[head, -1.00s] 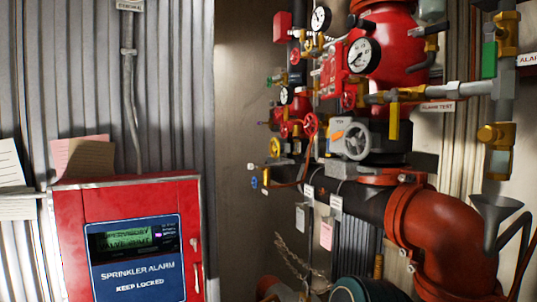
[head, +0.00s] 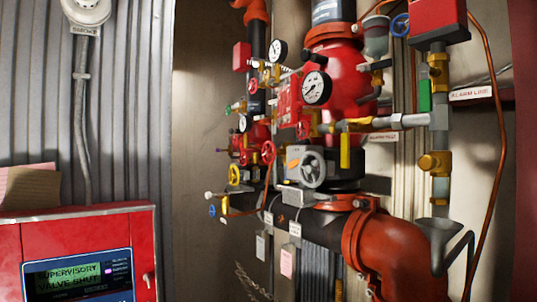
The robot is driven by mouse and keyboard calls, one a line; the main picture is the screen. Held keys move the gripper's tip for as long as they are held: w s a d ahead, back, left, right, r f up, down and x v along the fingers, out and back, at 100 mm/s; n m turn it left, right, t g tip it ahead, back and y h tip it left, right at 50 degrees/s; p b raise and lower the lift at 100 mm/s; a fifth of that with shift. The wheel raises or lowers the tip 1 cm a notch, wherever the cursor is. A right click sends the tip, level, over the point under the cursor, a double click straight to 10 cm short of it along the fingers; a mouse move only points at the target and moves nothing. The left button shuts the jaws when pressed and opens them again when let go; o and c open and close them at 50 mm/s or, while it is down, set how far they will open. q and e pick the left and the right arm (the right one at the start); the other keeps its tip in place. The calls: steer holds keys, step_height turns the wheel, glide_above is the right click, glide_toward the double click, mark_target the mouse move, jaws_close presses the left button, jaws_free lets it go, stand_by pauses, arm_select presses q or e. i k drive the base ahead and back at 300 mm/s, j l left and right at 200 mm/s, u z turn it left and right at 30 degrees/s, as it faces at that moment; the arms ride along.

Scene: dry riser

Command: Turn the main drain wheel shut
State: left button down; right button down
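Several handwheels show on the riser valve cluster in the head view. A grey spoked wheel (head: 313,169) faces me on a grey box at mid-height. A red wheel (head: 268,152) is to its left. A yellow wheel (head: 234,175) and a blue wheel (head: 212,210) are lower left, and another blue wheel (head: 400,25) is at the top right. No legible label tells which is the main drain wheel, and I cannot tell how far any is turned. Neither of my grippers is in view.
A red alarm panel (head: 90,240) at lower left reads "SUPERVISORY VALVE SHUT". A large orange-red elbow pipe (head: 395,255) and a grey funnel (head: 438,232) stand at lower right. Bare wall (head: 205,130) lies left of the valves.

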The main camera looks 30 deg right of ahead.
mark_target(267, 152)
steer(key=i+z, duration=0.15)
steer(key=z, duration=0.65)
